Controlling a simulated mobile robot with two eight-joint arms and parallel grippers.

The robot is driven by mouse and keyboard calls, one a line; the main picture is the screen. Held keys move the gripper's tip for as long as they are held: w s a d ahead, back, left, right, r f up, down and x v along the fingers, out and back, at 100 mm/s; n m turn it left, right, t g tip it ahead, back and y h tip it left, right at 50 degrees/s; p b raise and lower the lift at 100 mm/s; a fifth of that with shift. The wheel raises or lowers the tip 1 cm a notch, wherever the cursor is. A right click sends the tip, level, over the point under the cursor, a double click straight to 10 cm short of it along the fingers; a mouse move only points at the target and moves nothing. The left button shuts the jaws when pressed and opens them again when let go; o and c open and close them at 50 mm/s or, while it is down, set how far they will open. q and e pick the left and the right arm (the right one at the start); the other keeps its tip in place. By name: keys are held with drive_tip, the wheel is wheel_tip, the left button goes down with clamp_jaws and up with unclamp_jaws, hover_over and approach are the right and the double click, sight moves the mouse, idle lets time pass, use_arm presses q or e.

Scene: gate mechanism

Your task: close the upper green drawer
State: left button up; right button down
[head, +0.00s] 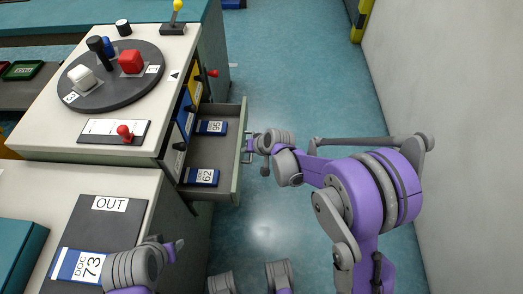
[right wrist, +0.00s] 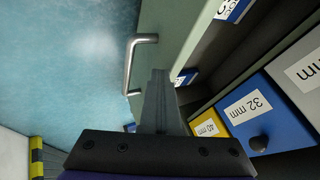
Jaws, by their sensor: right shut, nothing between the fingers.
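The green drawer (head: 239,170) is pulled out from the right side of the cabinet. Two blue-edged labelled blocks (head: 211,127) (head: 201,177) lie inside it. Its grey-green front (right wrist: 178,35) and metal bar handle (right wrist: 135,62) show in the right wrist view. My right gripper (head: 250,146) is shut and empty at the outer side of the drawer front, by the handle. Its fingers (right wrist: 158,88) look close to the front in the right wrist view; I cannot tell whether they touch. My left gripper (head: 178,246) is over the lower counter, its jaw state unclear.
The cabinet top (head: 60,130) carries a dark turntable (head: 112,84), a red-knobbed lever (head: 125,132) and a yellow lever (head: 178,12). A yellow front (right wrist: 209,127) and a blue front (right wrist: 262,105) sit beside the drawer opening. Floor (head: 290,85) is free toward the right wall (head: 450,110).

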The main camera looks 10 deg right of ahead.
use_arm(q)
drive_tip(key=shift+f+b, duration=0.35)
drive_tip(key=shift+f, duration=0.1)
use_arm(e)
drive_tip(key=w+a, duration=0.2)
drive_tip(key=a, duration=0.6)
drive_tip(key=w+a, duration=0.3)
drive_tip(key=a, duration=0.6)
drive_tip(key=shift+a, duration=0.3)
drive_tip(key=shift+a+r, duration=0.1)
use_arm(q)
drive_tip(key=shift+d, duration=0.1)
